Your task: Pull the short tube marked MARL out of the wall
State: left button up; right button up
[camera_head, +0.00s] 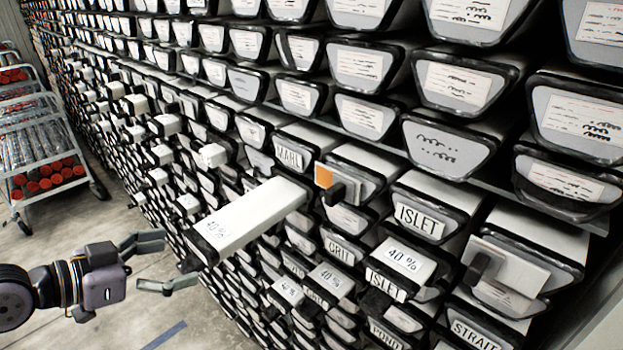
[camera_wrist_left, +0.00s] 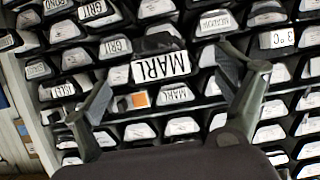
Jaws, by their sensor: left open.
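A white tube (camera_head: 250,217) with a black end rim and "40 %" on top sticks far out of the wall. Its end face is turned away in the head view. In the left wrist view, a large MARL label (camera_wrist_left: 160,67) appears upside down on the nearest end face, between my finger lines. A second MARL label (camera_head: 290,157) sits on a flush end just above the tube's root; it also shows in the left wrist view (camera_wrist_left: 175,94). My left gripper (camera_head: 182,262) is open and empty, its fingertips just short of the tube's outer end. My right gripper is not in view.
An orange square tag (camera_head: 323,176) sits beside the flush MARL end. Shorter tubes stick out nearby, including one marked 40 % (camera_head: 404,258) over ISLET and several along the left. A trolley (camera_head: 50,140) with red-capped tubes stands at far left. The floor (camera_head: 110,225) between is clear.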

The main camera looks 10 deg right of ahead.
pick_arm(q)
jog(key=v, duration=0.8)
jog(key=shift+s+a, duration=0.25)
